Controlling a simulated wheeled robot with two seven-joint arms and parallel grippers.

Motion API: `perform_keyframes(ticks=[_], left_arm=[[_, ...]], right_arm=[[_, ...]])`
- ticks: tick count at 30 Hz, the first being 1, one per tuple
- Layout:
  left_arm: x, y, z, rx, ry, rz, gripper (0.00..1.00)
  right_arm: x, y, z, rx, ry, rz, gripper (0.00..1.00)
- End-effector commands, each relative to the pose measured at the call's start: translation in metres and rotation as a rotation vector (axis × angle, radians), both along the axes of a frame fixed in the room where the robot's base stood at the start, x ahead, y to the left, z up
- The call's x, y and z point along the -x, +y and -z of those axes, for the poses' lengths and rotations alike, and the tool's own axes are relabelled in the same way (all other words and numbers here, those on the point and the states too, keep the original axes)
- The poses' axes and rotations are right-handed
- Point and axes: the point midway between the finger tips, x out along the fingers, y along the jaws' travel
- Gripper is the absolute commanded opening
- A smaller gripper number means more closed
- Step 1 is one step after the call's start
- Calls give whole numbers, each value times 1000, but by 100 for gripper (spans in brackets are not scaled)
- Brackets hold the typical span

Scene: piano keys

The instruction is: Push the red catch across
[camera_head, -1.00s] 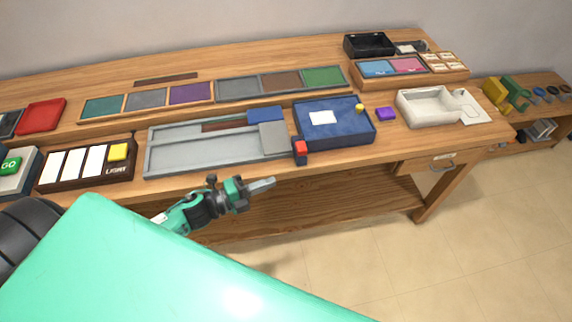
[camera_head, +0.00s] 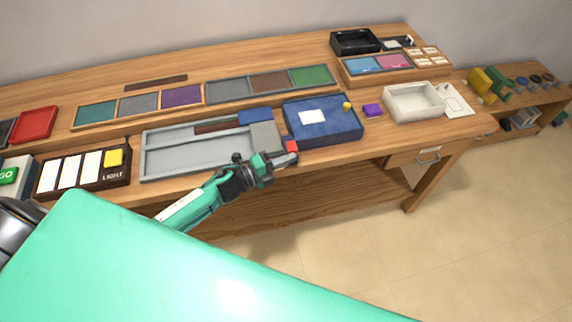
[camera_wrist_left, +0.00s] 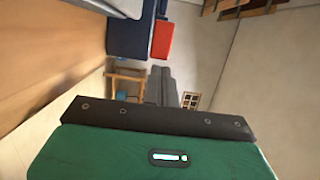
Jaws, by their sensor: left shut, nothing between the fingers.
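The red catch (camera_head: 292,146) is a small red block at the front right corner of the grey sliding tray (camera_head: 160,162), beside the blue box (camera_head: 345,128). It also shows in the left wrist view (camera_wrist_left: 162,40), next to a dark blue part. My left gripper (camera_head: 287,159) is shut and empty, with its fingertips just below and in front of the catch in the head view. In the left wrist view the shut fingers (camera_wrist_left: 160,86) point toward the catch. I cannot tell whether they touch it. My right gripper is not in view.
A piano-key box (camera_head: 85,170) with a yellow key stands to the left. A purple block (camera_head: 373,110) and a white tray (camera_head: 388,103) are to the right on the bench. The floor in front of the bench is clear.

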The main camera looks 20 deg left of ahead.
Motion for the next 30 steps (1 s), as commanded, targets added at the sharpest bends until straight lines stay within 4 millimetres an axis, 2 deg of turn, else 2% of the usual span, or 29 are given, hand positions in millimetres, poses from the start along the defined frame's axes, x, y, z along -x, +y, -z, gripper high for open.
perform_keyframes(ticks=[13, 22, 30], left_arm=[[-4, 3, 1, 0, 0, 0, 0], [-31, 22, 2, -1, -1, -1, 0], [-33, 23, 0, 0, 0, -3, 0]], right_arm=[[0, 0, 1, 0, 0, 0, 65], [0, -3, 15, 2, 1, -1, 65], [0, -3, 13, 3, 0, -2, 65]])
